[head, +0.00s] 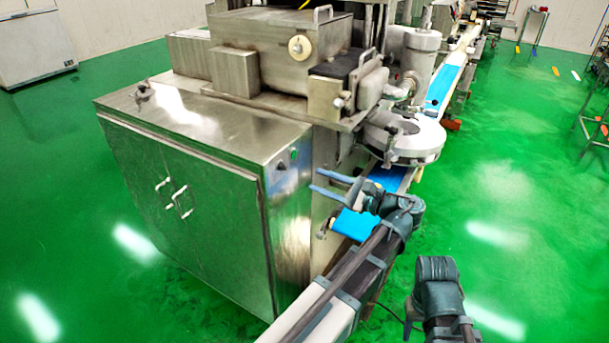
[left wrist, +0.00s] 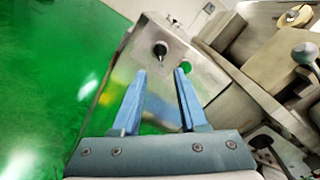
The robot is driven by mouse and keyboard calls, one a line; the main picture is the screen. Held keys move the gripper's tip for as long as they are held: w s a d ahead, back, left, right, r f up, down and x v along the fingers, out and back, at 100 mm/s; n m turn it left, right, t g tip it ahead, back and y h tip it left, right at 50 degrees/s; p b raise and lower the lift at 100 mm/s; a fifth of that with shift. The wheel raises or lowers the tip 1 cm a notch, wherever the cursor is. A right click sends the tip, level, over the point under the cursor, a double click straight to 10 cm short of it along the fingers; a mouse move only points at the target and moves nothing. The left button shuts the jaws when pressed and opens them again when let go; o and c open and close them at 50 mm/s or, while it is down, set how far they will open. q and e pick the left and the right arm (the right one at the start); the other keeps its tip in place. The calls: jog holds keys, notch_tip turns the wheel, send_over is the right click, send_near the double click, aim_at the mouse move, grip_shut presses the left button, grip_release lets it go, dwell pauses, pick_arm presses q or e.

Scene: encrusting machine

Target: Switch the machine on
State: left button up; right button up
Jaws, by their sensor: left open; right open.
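The machine is a steel cabinet (head: 190,190) with metal units on top. Its narrow side panel carries a dark knob (head: 281,165) and a green button (head: 294,154). In the left wrist view, the black knob (left wrist: 160,49) lies just beyond the fingertips, between their lines, and the green button (left wrist: 186,67) is close by the right fingertip. My left gripper (head: 315,181) is open and empty, its fingers pointing at this panel. It also shows in the left wrist view (left wrist: 160,72). A gap seems to remain between fingertips and panel.
A conveyor with a blue belt (head: 437,90) runs behind my left arm, beside a round metal plate (head: 410,140). The cabinet front has door handles (head: 180,200). Green floor is open at left and right. A white chest (head: 33,45) stands far left.

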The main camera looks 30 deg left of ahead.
pick_arm(q)
jog(key=shift+s+d, duration=0.15)
jog(key=shift+d, duration=1.7)
jog(key=s+a+f+n+h, duration=0.1)
jog(key=s+f+n+h, duration=0.15)
jog(key=f, duration=0.35)
jog(key=s+a+f+n+g+h, duration=0.1)
jog(key=s+f+h, duration=0.1)
jog(key=f+h, duration=0.25)
jog(key=s+a+f+n+h, duration=0.1)
jog(key=s+f+n+h, duration=0.15)
jog(key=f, duration=0.35)
jog(key=s+d+f+n+h, duration=0.3)
jog(key=d+f+n+h, duration=0.2)
jog(key=d+h, duration=0.35)
jog(key=s+d+r+m+p, duration=0.2)
jog(key=s+d, duration=0.1)
jog(key=d, duration=0.2)
jog(key=s+d+r+m+y+p, duration=0.1)
jog(key=s+d+p, duration=0.1)
jog(key=d, duration=0.4)
jog(key=shift+s+r+m, duration=0.4)
